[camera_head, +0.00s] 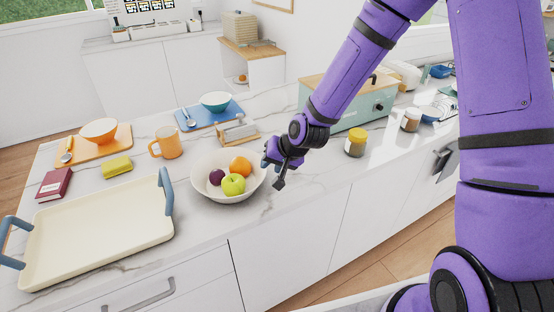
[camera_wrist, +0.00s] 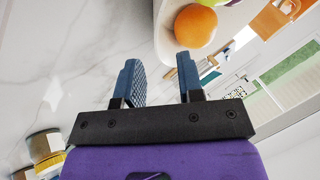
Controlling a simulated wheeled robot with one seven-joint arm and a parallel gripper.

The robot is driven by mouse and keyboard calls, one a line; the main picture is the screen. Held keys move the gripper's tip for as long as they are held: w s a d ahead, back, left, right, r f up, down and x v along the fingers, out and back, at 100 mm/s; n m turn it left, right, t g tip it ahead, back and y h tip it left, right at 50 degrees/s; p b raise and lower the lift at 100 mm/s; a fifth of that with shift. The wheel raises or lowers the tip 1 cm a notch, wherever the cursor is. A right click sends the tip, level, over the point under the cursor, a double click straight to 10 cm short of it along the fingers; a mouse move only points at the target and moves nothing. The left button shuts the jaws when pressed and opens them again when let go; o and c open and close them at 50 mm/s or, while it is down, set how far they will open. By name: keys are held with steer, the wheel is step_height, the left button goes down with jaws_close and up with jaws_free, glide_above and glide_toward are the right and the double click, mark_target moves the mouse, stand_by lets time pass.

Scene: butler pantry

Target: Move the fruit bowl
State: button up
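The fruit bowl (camera_head: 231,196) is a cream round bowl standing upright on the white marble counter. It holds an orange (camera_head: 240,166), a green apple (camera_head: 233,184) and a dark purple fruit (camera_head: 216,177). My gripper (camera_head: 272,162) is close to the bowl's right rim, at about rim height. In the wrist view, the two blue fingers of my gripper (camera_wrist: 160,78) are apart with nothing between them. The bowl's outer wall (camera_wrist: 164,32) and the orange (camera_wrist: 196,26) show just beyond the fingertips. I cannot tell whether a finger touches the rim.
A cream tray (camera_head: 100,240) with blue handles lies left of the bowl, empty. An orange mug (camera_head: 167,142), yellow sponge (camera_head: 117,167) and red book (camera_head: 54,185) stand behind it. A yellow-lidded jar (camera_head: 356,143) and a teal appliance (camera_head: 345,108) are at right. The counter's front edge is close.

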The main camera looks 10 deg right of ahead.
mark_target(260, 172)
steer(key=x, duration=0.8)
steer(key=shift+r, duration=0.1)
jaws_close()
stand_by(1.3)
